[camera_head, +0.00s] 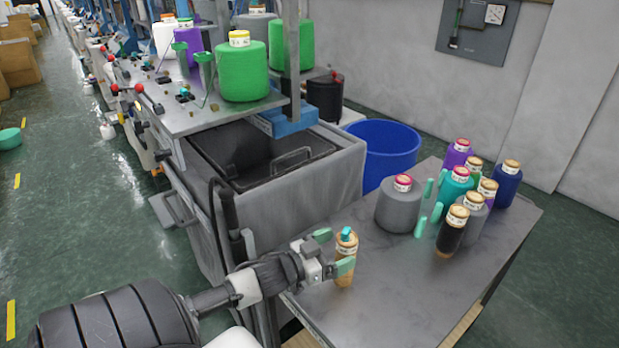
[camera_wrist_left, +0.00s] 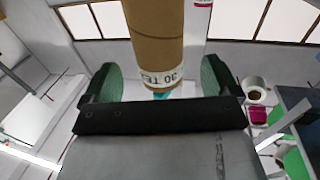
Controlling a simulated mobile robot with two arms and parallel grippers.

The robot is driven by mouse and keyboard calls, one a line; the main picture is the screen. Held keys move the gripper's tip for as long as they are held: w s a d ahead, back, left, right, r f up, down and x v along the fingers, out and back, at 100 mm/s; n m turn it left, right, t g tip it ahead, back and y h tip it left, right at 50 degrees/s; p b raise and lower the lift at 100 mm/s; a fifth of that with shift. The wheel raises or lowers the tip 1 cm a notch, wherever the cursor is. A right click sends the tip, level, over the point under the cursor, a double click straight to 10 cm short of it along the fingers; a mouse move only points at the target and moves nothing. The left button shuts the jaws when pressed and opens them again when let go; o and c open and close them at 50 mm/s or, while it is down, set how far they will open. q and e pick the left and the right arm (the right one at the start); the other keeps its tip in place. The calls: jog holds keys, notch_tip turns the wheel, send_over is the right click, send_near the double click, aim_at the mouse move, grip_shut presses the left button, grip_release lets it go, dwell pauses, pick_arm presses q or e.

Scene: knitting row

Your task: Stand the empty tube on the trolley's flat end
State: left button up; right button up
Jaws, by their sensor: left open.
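The empty tube (camera_head: 345,272) is a slim tan-brown tube with a pale label band, upright at the trolley's near left part. A teal tip shows at its top. In the wrist view the bare brown tube (camera_wrist_left: 155,35) sits between the fingers, with gaps on both sides. My left gripper (camera_head: 334,250) is open around it. Its two green fingers also show in the left wrist view (camera_wrist_left: 160,82). The trolley top (camera_head: 400,285) is a flat grey metal sheet. Whether the tube's foot rests on it is hard to tell. My right gripper is not in view.
A grey cone (camera_head: 398,208), a black cone (camera_head: 452,232) and several other yarn cones crowd the trolley's far part, among teal pegs (camera_head: 420,228). A blue bin (camera_head: 385,150) stands behind. The knitting machine (camera_head: 270,190) is at left. The trolley's near right surface is bare.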

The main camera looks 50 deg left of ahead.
pick_arm(q)
jog(key=v, duration=0.8)
jog(key=shift+s+b, duration=0.3)
jog(key=shift+s, duration=0.1)
